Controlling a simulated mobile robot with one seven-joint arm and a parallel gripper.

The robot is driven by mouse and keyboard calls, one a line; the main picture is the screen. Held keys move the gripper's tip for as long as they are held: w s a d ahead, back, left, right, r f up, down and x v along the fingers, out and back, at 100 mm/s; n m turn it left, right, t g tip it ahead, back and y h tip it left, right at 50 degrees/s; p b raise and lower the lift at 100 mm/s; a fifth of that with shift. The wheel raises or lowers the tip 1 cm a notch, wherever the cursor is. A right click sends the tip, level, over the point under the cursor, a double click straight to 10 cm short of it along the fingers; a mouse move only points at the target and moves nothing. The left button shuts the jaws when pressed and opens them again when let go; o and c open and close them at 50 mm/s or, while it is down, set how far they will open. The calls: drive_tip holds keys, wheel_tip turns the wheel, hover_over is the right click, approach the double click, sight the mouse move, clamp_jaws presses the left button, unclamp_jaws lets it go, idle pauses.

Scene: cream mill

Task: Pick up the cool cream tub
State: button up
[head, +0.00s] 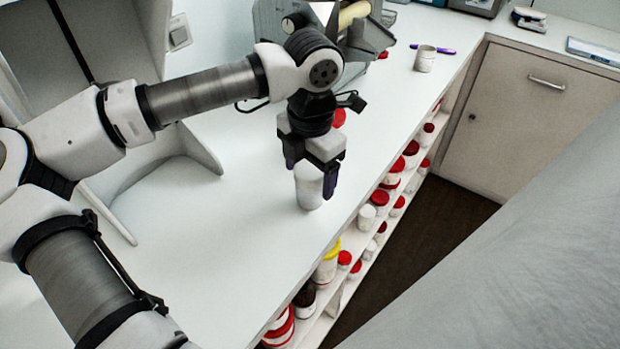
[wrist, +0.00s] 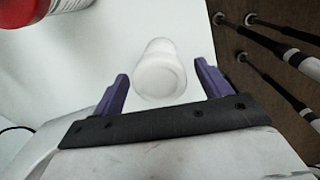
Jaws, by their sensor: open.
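A white tub (head: 309,188) stands upright on the white counter. It also shows in the wrist view as a white round-topped tub (wrist: 160,72). I see no label on it. My gripper (head: 312,180) points down over the tub, with its purple fingers at either side of it. In the wrist view my gripper (wrist: 160,85) is open, with the tub between and a little beyond the fingertips. The jaws are apart from the tub's sides.
A red-lidded container (wrist: 28,12) is near the tub. Shelves below the counter's edge hold several red-lidded jars (head: 379,197) and a yellow-lidded jar (head: 328,258). A grey machine (head: 275,22) and a cup (head: 425,59) stand farther back. The counter (head: 240,235) in front is clear.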

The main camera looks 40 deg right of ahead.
drive_tip(key=shift+f, duration=1.05)
drive_tip(key=c, duration=1.1)
